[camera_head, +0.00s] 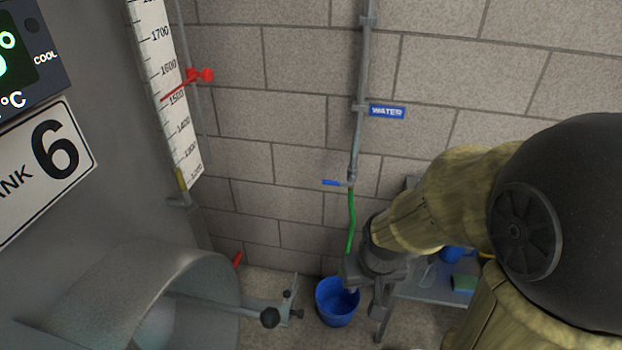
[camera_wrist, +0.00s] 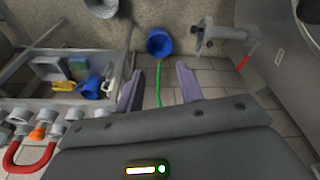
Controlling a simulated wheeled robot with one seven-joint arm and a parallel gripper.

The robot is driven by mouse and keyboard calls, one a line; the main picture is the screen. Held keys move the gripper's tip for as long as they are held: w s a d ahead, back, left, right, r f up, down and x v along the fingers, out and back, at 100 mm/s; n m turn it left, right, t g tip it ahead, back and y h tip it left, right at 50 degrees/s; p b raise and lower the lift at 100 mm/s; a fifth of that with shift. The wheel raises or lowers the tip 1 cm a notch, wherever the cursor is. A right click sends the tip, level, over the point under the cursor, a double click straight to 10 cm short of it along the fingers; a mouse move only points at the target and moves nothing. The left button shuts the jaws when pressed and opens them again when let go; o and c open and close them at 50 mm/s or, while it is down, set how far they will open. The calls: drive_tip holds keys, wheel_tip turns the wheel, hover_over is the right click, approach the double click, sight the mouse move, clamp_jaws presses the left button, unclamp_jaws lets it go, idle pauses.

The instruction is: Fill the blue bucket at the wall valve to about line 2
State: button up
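The blue bucket (camera_head: 337,304) stands on the floor near the foot of the block wall; it also shows in the wrist view (camera_wrist: 159,42). I cannot make out its lines or any water in it. The wall valve has a blue lever (camera_head: 332,183) lying level, pointing left, on the grey pipe (camera_head: 359,130) by the WATER sign (camera_head: 387,111). A green hose (camera_head: 351,220) hangs from the valve; its lower end is hidden behind my arm in the head view. My gripper (camera_wrist: 160,74) has its fingers apart, with the hose (camera_wrist: 158,88) showing between them.
A grey tank (camera_head: 130,190) with a scale and an open round hatch fills the left. A low metal rack (camera_head: 425,290) with blue and green items stands right of the bucket. A fitting with a dark knob (camera_head: 270,318) juts out left of the bucket.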

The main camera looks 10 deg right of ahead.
drive_tip(key=shift+w, duration=0.2)
drive_tip(key=shift+s, duration=0.1)
drive_tip(key=w+d+f+n+t+y+b, duration=0.1)
drive_tip(key=w+d+n+t+y+b, duration=0.1)
drive_tip(key=w+n, duration=0.5)
drive_tip(key=w+d+f+n+t+y+b, duration=0.2)
drive_tip(key=w+n+t, duration=0.4)
drive_tip(key=w, duration=0.3)
drive_tip(key=w+d+f+n+t+y+b, duration=0.2)
drive_tip(key=w+n+b, duration=0.3)
drive_tip(key=w+n, duration=0.4)
drive_tip(key=shift+d+t+y+b, duration=0.35)
drive_tip(key=shift+d+t+y, duration=0.25)
drive_tip(key=shift+t+y, duration=0.25)
drive_tip(key=shift+f, duration=0.1)
